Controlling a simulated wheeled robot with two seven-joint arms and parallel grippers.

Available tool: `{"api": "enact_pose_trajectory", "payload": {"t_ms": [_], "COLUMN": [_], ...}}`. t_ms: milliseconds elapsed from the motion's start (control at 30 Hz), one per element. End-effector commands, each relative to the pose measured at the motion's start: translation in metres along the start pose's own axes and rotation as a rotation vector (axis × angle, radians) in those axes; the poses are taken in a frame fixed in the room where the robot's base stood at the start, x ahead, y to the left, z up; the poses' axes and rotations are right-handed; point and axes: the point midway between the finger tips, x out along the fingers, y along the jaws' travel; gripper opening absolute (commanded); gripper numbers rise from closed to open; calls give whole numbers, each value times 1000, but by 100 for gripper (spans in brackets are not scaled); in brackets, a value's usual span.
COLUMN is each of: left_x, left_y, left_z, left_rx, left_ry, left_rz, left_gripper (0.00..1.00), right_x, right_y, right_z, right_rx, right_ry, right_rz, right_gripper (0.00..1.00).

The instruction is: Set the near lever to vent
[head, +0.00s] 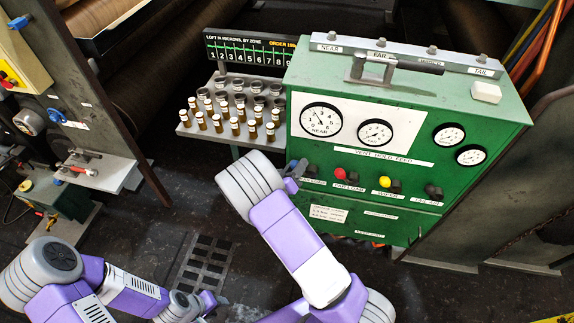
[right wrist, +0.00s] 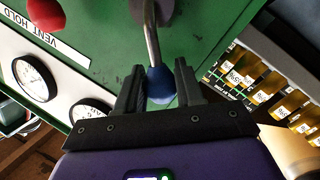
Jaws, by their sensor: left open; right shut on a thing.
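The near lever shows in the right wrist view as a metal rod with a blue knob (right wrist: 160,86). My right gripper (right wrist: 159,80) is shut on that knob, with one finger on each side. In the head view my right gripper (head: 294,171) is at the left end of the lever row on the green cabinet (head: 300,95) and mostly hides the near lever. The plate marked vent, hold, feed (head: 385,156) runs above the levers. Which mark the near lever points to cannot be told. My left gripper (head: 208,300) is open and empty, low over the floor at the left.
To the right along the row are the red far lever (head: 340,174), the yellow wiper lever (head: 385,182) and a black lever (head: 432,191). Gauges (head: 321,120) sit above. A shelf of small bottles (head: 235,127) stands close to the left of the cabinet.

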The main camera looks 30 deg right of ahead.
Motion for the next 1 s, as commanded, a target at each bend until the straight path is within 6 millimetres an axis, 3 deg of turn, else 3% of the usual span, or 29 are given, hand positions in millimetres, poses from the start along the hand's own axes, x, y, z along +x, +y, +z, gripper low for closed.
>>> {"api": "enact_pose_trajectory", "payload": {"t_ms": [433, 467, 567, 867, 1000], "left_x": [0, 0, 0, 0, 0], "left_y": [0, 0, 0, 0, 0], "left_z": [0, 0, 0, 0, 0], "left_rx": [0, 0, 0, 0, 0], "left_ry": [0, 0, 0, 0, 0], "left_rz": [0, 0, 0, 0, 0], "left_gripper": [43, 43, 43, 43, 43], "right_x": [0, 0, 0, 0, -13], "right_y": [1, 1, 0, 0, 0], "right_z": [6, 6, 5, 3, 3], "right_rx": [-17, -17, -16, -12, -12], "right_ry": [-10, -10, -9, -5, -4], "right_rz": [3, 3, 3, 2, -1], "right_gripper": [0, 41, 56, 58, 58]}}
